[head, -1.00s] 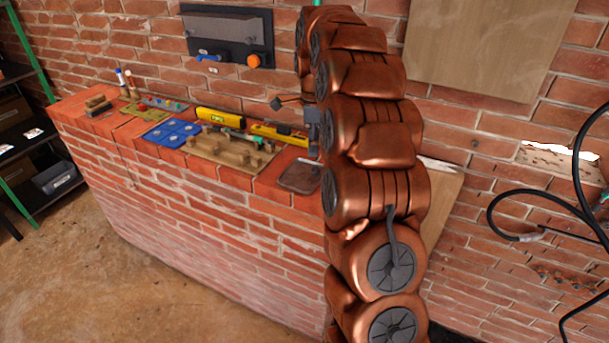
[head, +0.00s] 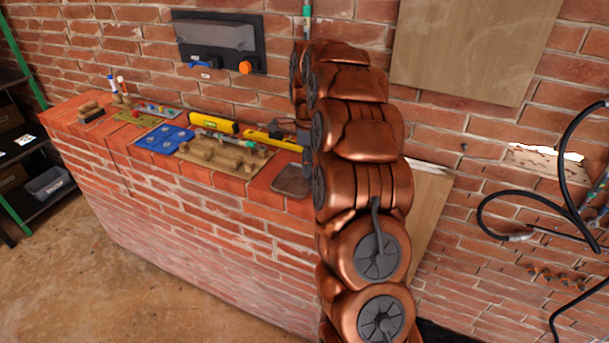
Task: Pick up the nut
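I cannot make out a nut for certain; the small parts on the brick ledge are too small to tell apart. A blue tray (head: 150,148) with round recesses lies on the ledge. Beside it is a wooden board (head: 188,156) with several wooden blocks or pegs. A green board (head: 122,115) with small coloured pieces lies farther left. My gripper (head: 290,128) is only partly seen, dark grey, at the left edge of my copper arm near the back of the ledge. The arm hides much of it, and its fingers are unclear.
The brick ledge (head: 250,196) runs along the wall. Yellow levels (head: 212,123) lie at its back, and a dark grey tray (head: 291,180) sits beside my arm. A wall panel (head: 218,40) has an orange knob. A black cable (head: 487,207) hangs at right.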

